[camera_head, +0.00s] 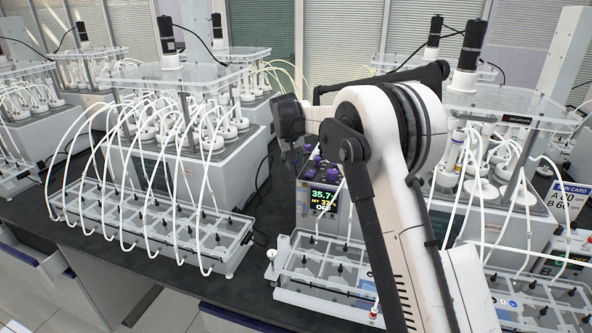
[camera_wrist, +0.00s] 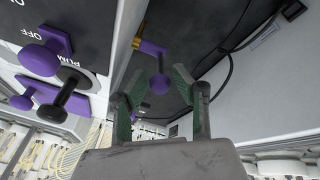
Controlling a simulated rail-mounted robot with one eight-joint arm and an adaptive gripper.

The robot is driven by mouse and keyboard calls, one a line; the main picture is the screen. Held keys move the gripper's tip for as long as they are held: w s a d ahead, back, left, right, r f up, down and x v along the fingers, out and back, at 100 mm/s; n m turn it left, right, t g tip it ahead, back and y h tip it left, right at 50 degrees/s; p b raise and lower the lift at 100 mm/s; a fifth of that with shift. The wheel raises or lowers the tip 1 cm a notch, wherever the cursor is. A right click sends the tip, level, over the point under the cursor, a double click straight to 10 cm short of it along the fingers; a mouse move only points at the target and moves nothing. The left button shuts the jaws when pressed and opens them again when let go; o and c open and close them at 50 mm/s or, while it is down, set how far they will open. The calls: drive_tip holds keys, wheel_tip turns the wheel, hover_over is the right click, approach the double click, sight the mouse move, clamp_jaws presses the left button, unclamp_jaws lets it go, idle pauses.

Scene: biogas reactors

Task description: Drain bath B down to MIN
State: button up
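In the head view, a bath unit (camera_head: 323,197) beside my arm has a lit display reading about 35.7, a set value near 37 and OFF. In the wrist view, a purple valve handle (camera_wrist: 160,83) on a brass fitting (camera_wrist: 137,43) lies between the open, green-padded fingers of my gripper (camera_wrist: 158,76). I cannot tell whether they touch it. Purple knobs (camera_wrist: 38,60) and a black knob (camera_wrist: 65,100) sit on a panel marked OFF and PUMP. No letter B or MIN mark is readable on the bath.
A second bath unit (camera_head: 567,262) and a card (camera_head: 568,200) are at right. A black cable (camera_wrist: 232,45) hangs behind the valve.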

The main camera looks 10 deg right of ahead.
drive_tip(key=v, duration=0.6)
drive_tip(key=shift+a+r, duration=0.1)
drive_tip(key=shift+r, duration=0.1)
drive_tip(key=shift+c, duration=1.4)
drive_tip(key=w+r+m+p, duration=0.1)
drive_tip(key=r, duration=0.1)
drive_tip(key=w+r+m+p, duration=0.1)
drive_tip(key=r+m, duration=0.1)
drive_tip(key=r, duration=0.1)
drive_tip(key=w+r+m+p, duration=0.1)
drive_tip(key=w+r+p, duration=0.1)
drive_tip(key=r, duration=0.1)
drive_tip(key=shift+w+r+g, duration=0.1)
drive_tip(key=shift+r+g, duration=0.15)
drive_tip(key=shift+g, duration=0.05)
clamp_jaws()
wheel_tip(320, 180, down, 11)
drive_tip(key=d+p, duration=0.1)
drive_tip(key=p, duration=0.2)
drive_tip(key=shift+f+m, duration=0.25)
drive_tip(key=shift+m, duration=0.05)
